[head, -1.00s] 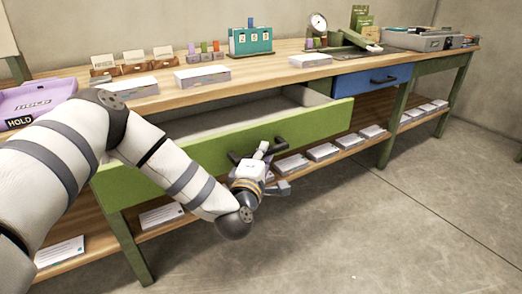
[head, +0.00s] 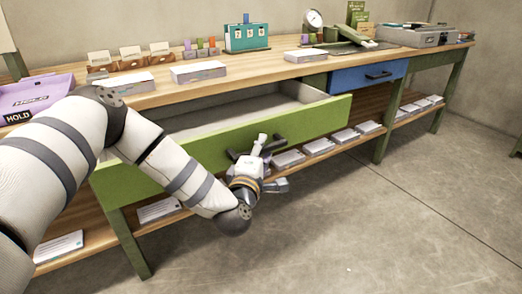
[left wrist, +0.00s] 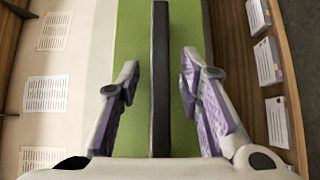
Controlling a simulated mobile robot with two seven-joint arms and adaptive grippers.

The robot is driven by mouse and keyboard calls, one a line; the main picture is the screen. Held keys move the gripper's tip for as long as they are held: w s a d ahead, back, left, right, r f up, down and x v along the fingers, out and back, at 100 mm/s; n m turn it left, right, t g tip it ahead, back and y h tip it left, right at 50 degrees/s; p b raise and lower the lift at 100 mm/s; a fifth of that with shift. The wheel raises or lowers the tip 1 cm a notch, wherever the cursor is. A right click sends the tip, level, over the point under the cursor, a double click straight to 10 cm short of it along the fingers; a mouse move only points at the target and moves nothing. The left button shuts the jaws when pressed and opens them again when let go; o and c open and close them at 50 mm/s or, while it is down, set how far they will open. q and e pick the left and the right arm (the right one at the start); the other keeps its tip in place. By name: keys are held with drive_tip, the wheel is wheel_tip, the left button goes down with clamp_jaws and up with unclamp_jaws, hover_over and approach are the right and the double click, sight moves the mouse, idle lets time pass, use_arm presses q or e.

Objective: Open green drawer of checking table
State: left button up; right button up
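The checking table's green drawer (head: 180,165) is pulled well out, and its pale inside shows behind the green front. Its dark bar handle (head: 278,143) is on the front face. My left gripper (head: 260,150) is at this handle, partly hidden by its own wrist. In the left wrist view the dark handle (left wrist: 160,50) runs between the two purple-padded fingers of the left gripper (left wrist: 158,85), with a visible gap on each side. The fingers are apart and not clamped on it. My right gripper is not in view.
A closed blue drawer (head: 370,76) is right of the green one. A purple HOLD tray (head: 35,95), paper stacks (head: 198,72) and a teal holder (head: 247,38) stand on the tabletop. The lower shelf holds several paper stacks (head: 318,147). The floor in front is clear.

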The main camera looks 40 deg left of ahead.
use_arm(q)
drive_tip(key=v, duration=1.2)
